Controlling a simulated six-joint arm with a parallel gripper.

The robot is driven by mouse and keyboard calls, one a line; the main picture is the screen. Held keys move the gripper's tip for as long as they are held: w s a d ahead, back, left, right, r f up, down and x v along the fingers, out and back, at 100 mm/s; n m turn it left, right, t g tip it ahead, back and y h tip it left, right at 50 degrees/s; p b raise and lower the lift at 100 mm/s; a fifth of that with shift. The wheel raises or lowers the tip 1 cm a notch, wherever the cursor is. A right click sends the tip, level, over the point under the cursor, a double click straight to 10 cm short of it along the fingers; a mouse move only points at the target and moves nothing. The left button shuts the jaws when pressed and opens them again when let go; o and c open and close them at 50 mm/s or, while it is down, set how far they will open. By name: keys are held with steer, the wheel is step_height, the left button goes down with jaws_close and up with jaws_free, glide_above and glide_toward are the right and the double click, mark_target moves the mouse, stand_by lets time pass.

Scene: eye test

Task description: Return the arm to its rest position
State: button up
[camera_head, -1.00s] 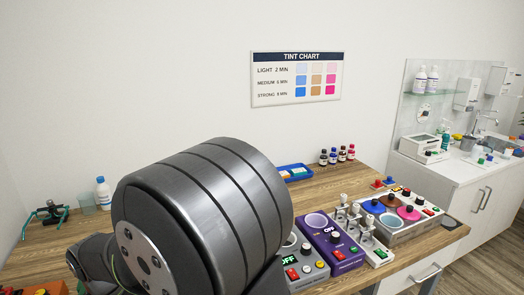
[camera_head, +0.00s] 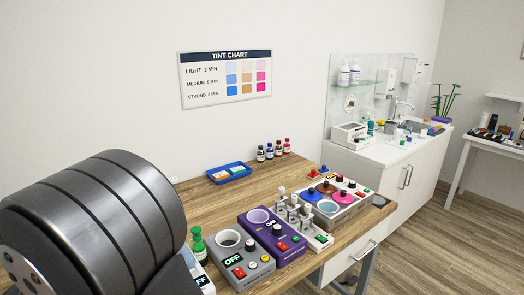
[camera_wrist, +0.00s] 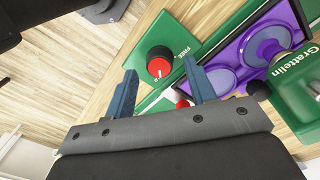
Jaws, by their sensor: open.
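My gripper (camera_wrist: 159,66) shows in the wrist view, with its two blue fingers apart and nothing between them. A green device (camera_wrist: 186,32) with a red-topped black knob (camera_wrist: 159,64) lies beyond the fingertips. The knob appears between the fingers; I cannot tell how far off it is. In the head view a large grey cylindrical link of my arm (camera_head: 105,215) fills the lower left and hides part of the bench. My gripper is not visible in that view.
The wooden bench (camera_head: 205,201) carries a grey device (camera_head: 240,262), a purple device (camera_head: 272,238), a multi-coloured panel (camera_head: 345,203), a blue tray (camera_head: 230,173) and small bottles (camera_head: 273,150). In the wrist view, a purple panel (camera_wrist: 228,50) and a green Grattelin device (camera_wrist: 300,97) stand at right.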

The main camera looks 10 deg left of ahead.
step_height(320, 180, up, 16)
step_height(320, 180, down, 17)
steer(key=shift+d+f, duration=0.1)
steer(key=shift+f, duration=0.1)
steer(key=shift+f+n, duration=0.1)
steer(key=shift+n, duration=0.3)
steer(key=n, duration=1.2)
steer(key=shift+n, duration=2.3)
